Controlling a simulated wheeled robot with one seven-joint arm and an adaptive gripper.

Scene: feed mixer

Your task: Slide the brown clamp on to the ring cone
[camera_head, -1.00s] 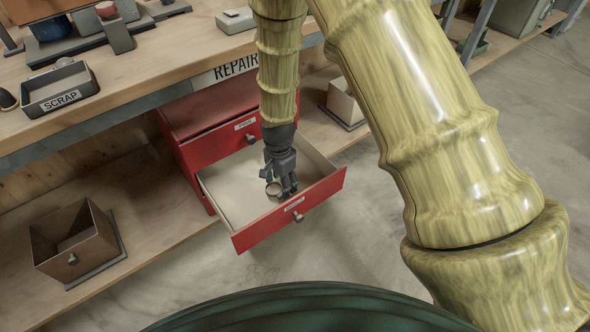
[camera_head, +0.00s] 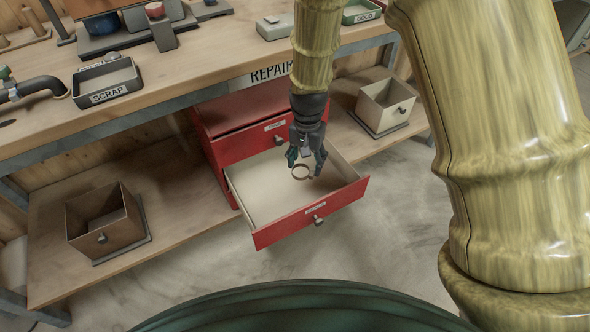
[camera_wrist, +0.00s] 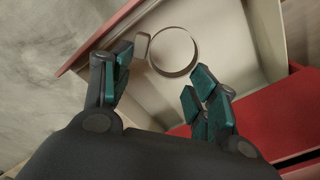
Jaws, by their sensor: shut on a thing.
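My gripper (camera_head: 306,160) hangs over the open red drawer (camera_head: 310,217), fingers down. It is shut on the brown clamp (camera_head: 302,177), a thin round band at its fingertips. In the wrist view the clamp (camera_wrist: 173,72) shows as a ring with a small square tab on its left, between the teal finger pads of my gripper (camera_wrist: 158,75). The exact contact is hard to see. The clamp appears raised above the drawer floor. I cannot make out the ring cone in these frames.
The drawer looks otherwise empty. Above it is the wooden bench (camera_head: 190,75) with a scrap tray (camera_head: 107,86), a black pipe (camera_head: 40,86) and a green tray (camera_head: 361,13). A brown bin (camera_head: 104,222) and a pale bin (camera_head: 385,105) stand on the lower shelf.

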